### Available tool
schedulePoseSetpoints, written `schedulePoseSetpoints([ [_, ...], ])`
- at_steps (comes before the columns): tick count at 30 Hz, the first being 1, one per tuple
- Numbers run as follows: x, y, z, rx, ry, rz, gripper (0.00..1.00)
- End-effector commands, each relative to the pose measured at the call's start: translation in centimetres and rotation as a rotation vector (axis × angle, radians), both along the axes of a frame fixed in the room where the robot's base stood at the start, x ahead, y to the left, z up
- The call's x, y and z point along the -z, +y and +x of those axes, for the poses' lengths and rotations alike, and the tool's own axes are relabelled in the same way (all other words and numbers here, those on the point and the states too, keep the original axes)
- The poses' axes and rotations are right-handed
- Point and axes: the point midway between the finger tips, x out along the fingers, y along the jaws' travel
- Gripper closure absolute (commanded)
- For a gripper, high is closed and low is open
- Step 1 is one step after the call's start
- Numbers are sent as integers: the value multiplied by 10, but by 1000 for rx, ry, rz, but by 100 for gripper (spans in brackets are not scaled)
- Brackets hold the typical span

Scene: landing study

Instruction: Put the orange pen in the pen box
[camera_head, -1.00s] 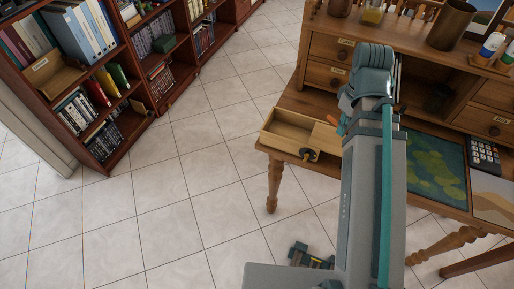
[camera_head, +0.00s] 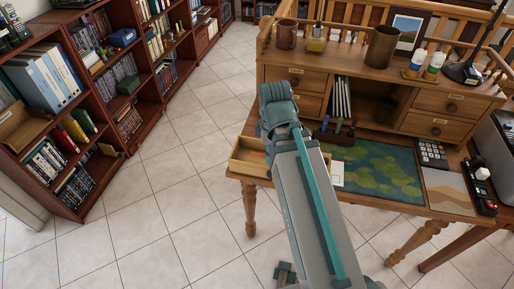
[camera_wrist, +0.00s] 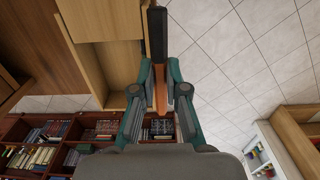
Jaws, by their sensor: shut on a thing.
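In the wrist view my gripper (camera_wrist: 160,78) is shut on the orange pen (camera_wrist: 157,38). The pen's black end stretches up in the picture past the fingertips, and its orange part shows between the fingers. In the head view my arm hides the gripper and the pen. A dark pen box (camera_head: 341,139), with several coloured pens upright in it, stands on the desk (camera_head: 408,208) just right of my arm, below the hutch.
An open wooden drawer (camera_head: 248,158) juts from the desk's left front; my arm partly covers it. A green mat (camera_head: 378,172), a calculator (camera_head: 432,153) and a white card (camera_head: 337,173) lie on the desk. Bookshelves (camera_head: 75,120) line the left. Open tiled floor (camera_head: 170,180) lies between.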

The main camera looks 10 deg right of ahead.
Motion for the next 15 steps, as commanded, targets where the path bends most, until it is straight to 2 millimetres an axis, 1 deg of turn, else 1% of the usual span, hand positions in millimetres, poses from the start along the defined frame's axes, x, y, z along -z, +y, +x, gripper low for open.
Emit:
schedulePoseSetpoints([
  [1,-5,1,2,0,4,0,100],
  [2,-1,1,9,0,4,0,100],
  [3,7,2,22,-1,3,1,100],
  [10,30,8,74,1,3,1,100],
  [15,58,10,95,2,4,0,100],
])
